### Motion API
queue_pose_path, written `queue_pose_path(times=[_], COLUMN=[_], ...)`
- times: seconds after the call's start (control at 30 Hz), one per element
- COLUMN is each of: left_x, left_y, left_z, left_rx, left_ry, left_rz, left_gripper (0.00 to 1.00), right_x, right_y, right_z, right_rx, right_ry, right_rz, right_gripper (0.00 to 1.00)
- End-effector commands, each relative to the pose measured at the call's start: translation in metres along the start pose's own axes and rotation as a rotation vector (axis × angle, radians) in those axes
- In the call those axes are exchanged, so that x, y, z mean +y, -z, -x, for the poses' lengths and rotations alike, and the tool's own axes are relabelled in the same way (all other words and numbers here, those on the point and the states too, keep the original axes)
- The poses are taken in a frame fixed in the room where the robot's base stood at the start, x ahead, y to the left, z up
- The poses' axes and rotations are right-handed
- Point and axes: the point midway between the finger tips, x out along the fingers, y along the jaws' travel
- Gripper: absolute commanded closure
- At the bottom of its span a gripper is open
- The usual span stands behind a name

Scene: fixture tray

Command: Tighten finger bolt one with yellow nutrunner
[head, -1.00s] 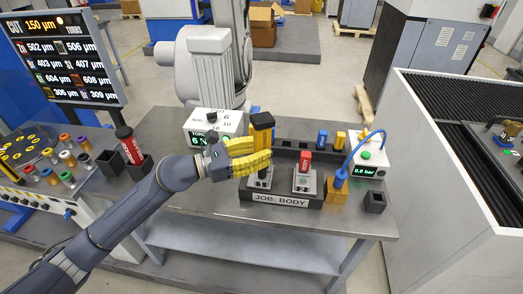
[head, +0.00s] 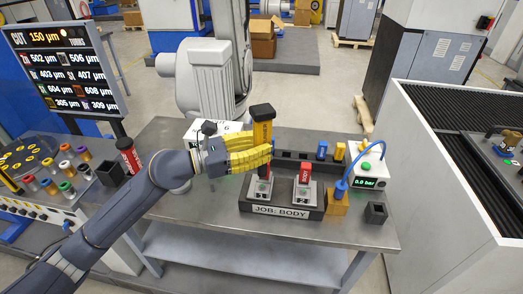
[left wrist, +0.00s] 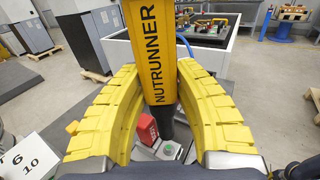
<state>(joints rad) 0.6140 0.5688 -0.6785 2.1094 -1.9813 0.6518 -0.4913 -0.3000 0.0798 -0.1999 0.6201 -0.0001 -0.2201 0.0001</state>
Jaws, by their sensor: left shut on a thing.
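My left gripper (head: 268,157) is shut around the yellow nutrunner (head: 262,132), which stands upright with its dark cap on top. In the left wrist view the yellow fingers flank the nutrunner (left wrist: 147,50), and its black lower end points down at the fixture. The fixture tray (head: 280,211), labelled JOB: BODY, has a left grey block (head: 257,192) under the nutrunner and a right grey block (head: 303,194) with a red part (head: 305,172). I cannot tell whether the tip touches a bolt. The bolt under it is hidden. My right gripper is out of view.
A small dark open box (head: 376,213) is at the bench's right. A pressure box (head: 368,175) is behind. A dark rack (head: 300,157) lies behind the tray. Coloured sockets (head: 67,168) stand at left.

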Motion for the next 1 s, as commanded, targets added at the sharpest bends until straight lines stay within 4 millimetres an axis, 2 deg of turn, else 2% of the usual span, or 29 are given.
queue_pose_path(times=[0.57,1.0], left_x=[-0.002,-0.024], left_y=[-0.007,-0.019], left_z=[0.001,0.009], left_rx=[-0.004,-0.004], left_ry=[0.000,0.001], left_rz=[-0.003,-0.004], left_gripper=[1.00,1.00], right_x=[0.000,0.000], right_y=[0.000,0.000], right_z=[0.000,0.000], right_rx=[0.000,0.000], right_ry=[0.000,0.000], right_rz=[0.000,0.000], right_gripper=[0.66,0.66])
